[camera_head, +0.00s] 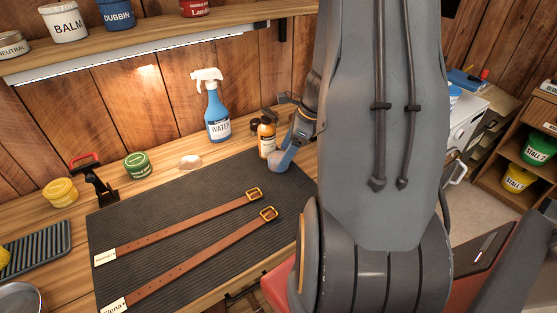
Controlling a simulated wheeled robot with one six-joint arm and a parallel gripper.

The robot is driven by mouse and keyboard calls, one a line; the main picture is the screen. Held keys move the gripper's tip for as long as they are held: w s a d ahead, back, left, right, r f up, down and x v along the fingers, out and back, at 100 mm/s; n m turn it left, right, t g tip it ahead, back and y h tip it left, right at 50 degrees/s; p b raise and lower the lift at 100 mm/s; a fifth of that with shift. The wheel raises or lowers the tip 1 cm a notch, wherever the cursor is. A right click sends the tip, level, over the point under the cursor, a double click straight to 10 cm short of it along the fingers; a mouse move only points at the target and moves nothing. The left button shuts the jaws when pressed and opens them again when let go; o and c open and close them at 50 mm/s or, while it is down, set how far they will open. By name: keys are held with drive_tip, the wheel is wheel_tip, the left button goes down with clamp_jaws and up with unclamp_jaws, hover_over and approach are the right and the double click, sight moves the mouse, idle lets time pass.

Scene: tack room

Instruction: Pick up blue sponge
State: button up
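I cannot pick out a blue sponge with certainty. My gripper (284,158) is at the end of my arm, low over the back right part of the dark ribbed mat (165,205), just right of an orange-brown bottle (267,138). A small blue-grey piece with a rounded tan end shows at the gripper's tip. I cannot tell whether it is a finger or something held. The finger gap is not visible. My large grey arm hides the right part of the bench.
Two brown straps (180,228) lie on the mat. A blue spray bottle (217,112), a green tin (137,165) and a yellow tin (61,192) stand behind or beside it. A ribbed tray (40,248) is at left. A shelf (150,45) overhangs the bench.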

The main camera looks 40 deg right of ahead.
drive_tip(key=shift+x, duration=1.2)
drive_tip(key=shift+c, duration=0.4)
drive_tip(key=c, duration=1)
drive_tip(key=shift+r, duration=0.1)
